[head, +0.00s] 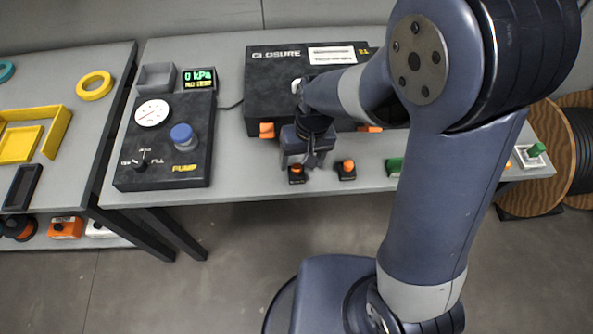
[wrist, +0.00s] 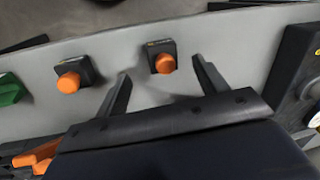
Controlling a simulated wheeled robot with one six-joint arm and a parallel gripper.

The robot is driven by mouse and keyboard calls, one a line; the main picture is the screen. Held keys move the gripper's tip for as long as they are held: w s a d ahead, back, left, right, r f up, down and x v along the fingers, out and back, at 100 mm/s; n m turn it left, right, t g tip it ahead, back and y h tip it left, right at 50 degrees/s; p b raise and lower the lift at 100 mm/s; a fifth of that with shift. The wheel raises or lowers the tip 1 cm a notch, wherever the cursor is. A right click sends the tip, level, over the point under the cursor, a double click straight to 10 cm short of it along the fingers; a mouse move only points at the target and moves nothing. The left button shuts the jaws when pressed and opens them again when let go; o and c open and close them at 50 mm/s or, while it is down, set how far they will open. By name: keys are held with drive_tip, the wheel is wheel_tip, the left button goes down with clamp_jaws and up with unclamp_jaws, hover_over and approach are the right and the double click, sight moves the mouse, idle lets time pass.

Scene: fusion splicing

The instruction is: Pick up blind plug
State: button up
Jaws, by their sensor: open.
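Two small orange plugs stand in black square holders along the front of the table. The left one (head: 296,169) is just below my gripper (head: 304,158) in the head view, and the other (head: 348,165) is to its right. In the wrist view my gripper (wrist: 161,72) is open and empty. Its fingers point to either side of one orange plug (wrist: 165,63), which sits a little beyond the fingertips, apart from them. The second orange plug (wrist: 68,82) is outside the fingers to the left. Which plug is the blind plug I cannot tell for certain.
The black closure box (head: 280,70), with orange parts at its front, stands behind and is partly hidden by my arm. The black pump unit (head: 135,165) with a blue knob is at the left. A green piece (wrist: 10,90) lies beyond the second plug.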

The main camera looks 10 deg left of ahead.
sight(299, 167)
drive_tip(key=shift+s+a+f, duration=0.1)
drive_tip(key=shift+a+f, duration=0.1)
drive_tip(key=shift+f, duration=0.65)
drive_tip(key=shift+w+a+f, duration=0.1)
drive_tip(key=shift+a+f, duration=0.05)
drive_tip(key=shift+f, duration=0.65)
drive_tip(key=shift+s+a+f, duration=0.1)
drive_tip(key=shift+a+f, duration=0.1)
drive_tip(key=shift+f, duration=0.65)
drive_tip(key=shift+c, duration=0.3)
drive_tip(key=c, duration=1.1)
